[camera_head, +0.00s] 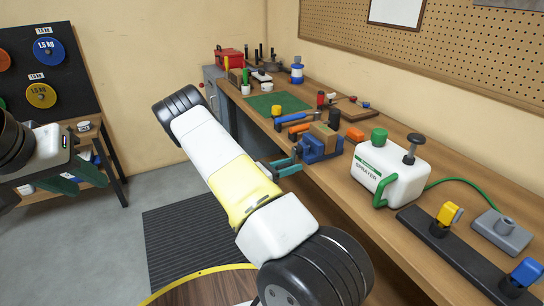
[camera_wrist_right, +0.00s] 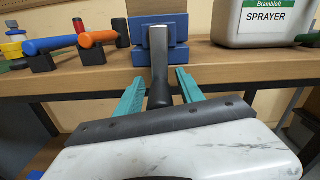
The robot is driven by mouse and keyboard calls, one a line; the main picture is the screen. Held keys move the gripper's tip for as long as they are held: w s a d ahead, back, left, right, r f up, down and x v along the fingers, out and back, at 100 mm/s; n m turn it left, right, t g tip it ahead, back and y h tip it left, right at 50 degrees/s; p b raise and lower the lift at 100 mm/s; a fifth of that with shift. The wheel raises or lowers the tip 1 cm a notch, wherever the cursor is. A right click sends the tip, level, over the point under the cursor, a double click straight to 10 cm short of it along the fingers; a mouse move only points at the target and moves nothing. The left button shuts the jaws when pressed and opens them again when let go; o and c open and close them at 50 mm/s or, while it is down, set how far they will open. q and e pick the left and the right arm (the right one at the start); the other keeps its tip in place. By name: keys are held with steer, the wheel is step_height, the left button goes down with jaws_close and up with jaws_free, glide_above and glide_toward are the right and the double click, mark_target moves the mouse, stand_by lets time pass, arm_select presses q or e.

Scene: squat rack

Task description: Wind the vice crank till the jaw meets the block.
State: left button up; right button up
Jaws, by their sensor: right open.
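The blue vice (camera_head: 320,149) stands at the bench's front edge, with a wooden block (camera_head: 323,131) at its top; whether the jaw touches the block I cannot tell. In the right wrist view the vice (camera_wrist_right: 178,56) is straight ahead. Its dark grey crank handle (camera_wrist_right: 160,72) points toward me. My right gripper (camera_head: 287,167) is in front of the vice, and in the wrist view its teal fingers (camera_wrist_right: 158,88) are open on either side of the handle, with gaps. My left gripper (camera_head: 82,181) is far left, away from the bench, its green fingers apart and empty.
A white sprayer (camera_head: 390,172) with a green hose stands right of the vice. An orange-handled tool (camera_head: 300,128) and a blue-handled tool (camera_head: 292,118) lie on its left. A green mat (camera_head: 275,101) is further back. A weight-plate rack (camera_head: 45,70) stands at far left.

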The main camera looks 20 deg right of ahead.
jaws_close()
steer(key=shift+w+a, duration=0.1)
steer(key=shift+w, duration=0.05)
stand_by(1.2)
